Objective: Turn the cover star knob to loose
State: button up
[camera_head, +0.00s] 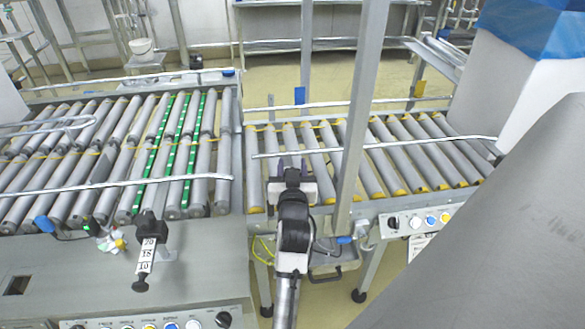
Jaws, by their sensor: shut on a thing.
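My gripper (290,168) is in the middle of the view, over the left end of the right-hand roller conveyor (383,150). It points away from the camera, close to the metal guide rail (400,144). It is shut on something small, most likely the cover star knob. My wrist and fingers hide most of that spot, so the knob's shape and turn cannot be made out. A separate black clamp knob (150,228) with a numbered scale strip stands on the left machine's front, apart from my gripper.
A wide roller conveyor (110,150) with green strips fills the left. An upright metal post (361,120) stands close to the right of my gripper. Button panels (412,221) sit on the front edges. A large grey surface (490,230) blocks the lower right.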

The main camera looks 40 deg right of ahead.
aim_at(286, 169)
jog(key=shift+f+y, duration=0.1)
jog(key=shift+y, duration=0.2)
jog(key=n+t+y+b, duration=0.1)
jog(key=y+b, duration=0.1)
jog(key=n+t+y+b, duration=0.1)
jog(key=n+y+b, duration=0.1)
jog(key=n+t+y+b, duration=0.1)
jog(key=n+y+b, duration=0.1)
jog(key=shift+w+a+f+t+y+b, duration=0.2)
jog(key=shift+a+t+y+b, duration=0.1)
jog(key=shift+y, duration=0.1)
jog(key=n+y+b, duration=0.1)
jog(key=y, duration=0.1)
jog(key=n+y+b, duration=0.1)
jog(key=n+y, duration=0.1)
jog(key=y, duration=0.1)
jog(key=a+n+y+b, duration=0.1)
jog(key=n+y+b, duration=0.1)
jog(key=y, duration=0.1)
jog(key=shift+r, duration=0.25)
jog(key=shift+n, duration=0.3)
jog(key=o, duration=1)
jog(key=shift+c, duration=0.2)
jog(key=shift+r, duration=0.1)
notch_tip(286, 169, up, 20)
jog(key=shift+p, duration=0.35)
